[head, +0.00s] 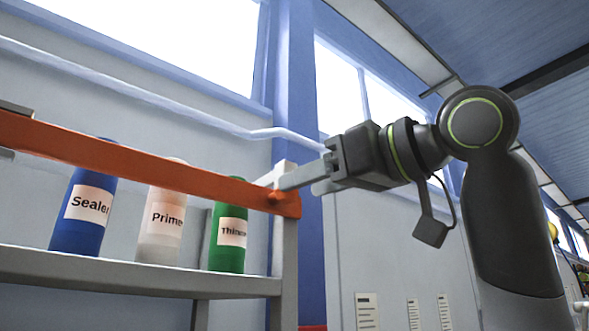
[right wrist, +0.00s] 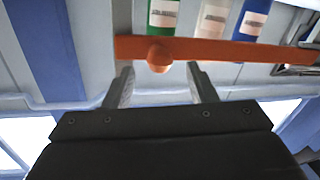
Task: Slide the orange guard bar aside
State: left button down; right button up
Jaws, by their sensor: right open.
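The orange guard bar (head: 120,158) runs across the front of a grey shelf, in front of the bottles, and ends at the right post. It carries a round orange knob (right wrist: 159,58) near that end, seen in the right wrist view. My right gripper (head: 298,182) is at the bar's right end, beside the knob. In the right wrist view my right gripper (right wrist: 160,82) is open, its two fingers apart and pointing at the bar, with the knob lined up between them. Nothing is held. Whether a fingertip touches the bar I cannot tell. My left gripper is not in view.
Behind the bar stand a blue Sealer bottle (head: 85,212), a pale Primer bottle (head: 161,215) and a green Thinner bottle (head: 229,240) on the grey shelf board (head: 130,275). A grey post (head: 284,250) stands at the shelf's right end. A wall pipe runs behind.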

jog(key=shift+p+x, duration=0.6)
jog(key=shift+x, duration=1.25)
grip_shut()
